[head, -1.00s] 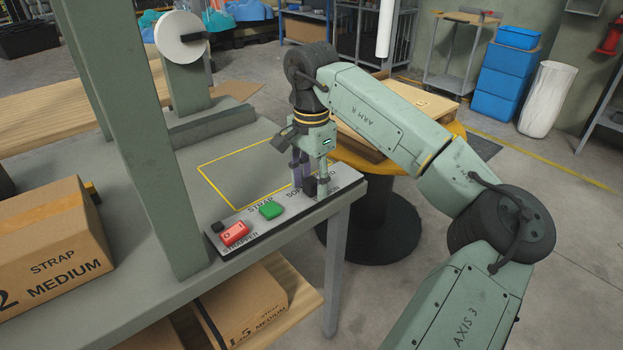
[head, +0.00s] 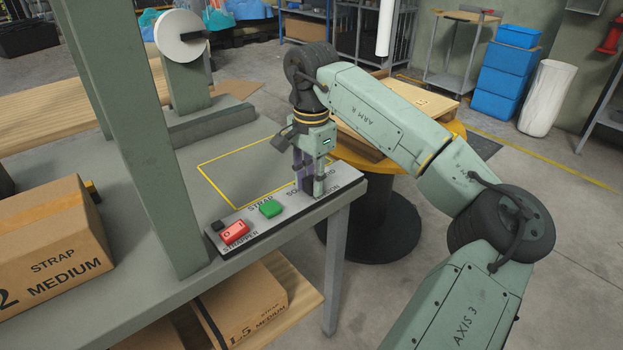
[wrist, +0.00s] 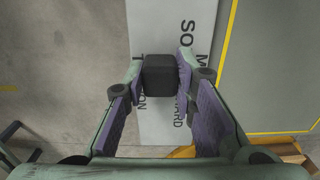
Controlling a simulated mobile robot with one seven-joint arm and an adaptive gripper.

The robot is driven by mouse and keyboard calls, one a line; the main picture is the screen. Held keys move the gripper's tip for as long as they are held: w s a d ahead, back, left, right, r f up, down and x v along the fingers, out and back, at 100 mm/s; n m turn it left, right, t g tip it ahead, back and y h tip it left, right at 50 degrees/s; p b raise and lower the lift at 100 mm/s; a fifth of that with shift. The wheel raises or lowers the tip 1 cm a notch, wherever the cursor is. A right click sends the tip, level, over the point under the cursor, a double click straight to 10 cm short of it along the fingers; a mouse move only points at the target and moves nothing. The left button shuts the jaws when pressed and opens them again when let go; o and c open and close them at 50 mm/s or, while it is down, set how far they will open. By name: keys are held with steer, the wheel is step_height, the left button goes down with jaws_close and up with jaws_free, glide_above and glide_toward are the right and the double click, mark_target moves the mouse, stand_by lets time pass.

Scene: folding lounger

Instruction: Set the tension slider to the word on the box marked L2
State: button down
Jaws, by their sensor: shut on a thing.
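The strapper control panel (head: 288,212) lies along the table's front edge, with a red rocker switch (head: 235,232) and a green button (head: 271,209). My gripper (head: 312,190) is at the panel's right end, pointing down. In the wrist view its purple-padded fingers are shut on the black slider knob (wrist: 160,77); in the head view the fingers hide the knob. Printed words beside the knob are partly covered; "SO", "M" and "ARD" show. A cardboard box (head: 50,240) at the left reads "STRAP MEDIUM" with a "2" cut off by the picture edge.
Another box (head: 240,305), marked L5, sits on the shelf below the table. A green-grey post (head: 150,150) rises from the table left of the panel. A yellow outline (head: 230,165) marks bare tabletop behind the panel. A yellow-topped round stand (head: 375,205) is behind my gripper.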

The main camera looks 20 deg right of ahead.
stand_by(0.4)
steer(key=shift+w+d, duration=0.2)
steer(key=shift+d, duration=0.35)
steer(key=shift+w+d, duration=0.15)
steer(key=shift+d, duration=0.4)
steer(key=c, duration=1.3)
jaws_free()
steer(key=shift+r, duration=0.1)
step_height(320, 180, up, 12)
steer(key=shift+f, duration=0.1)
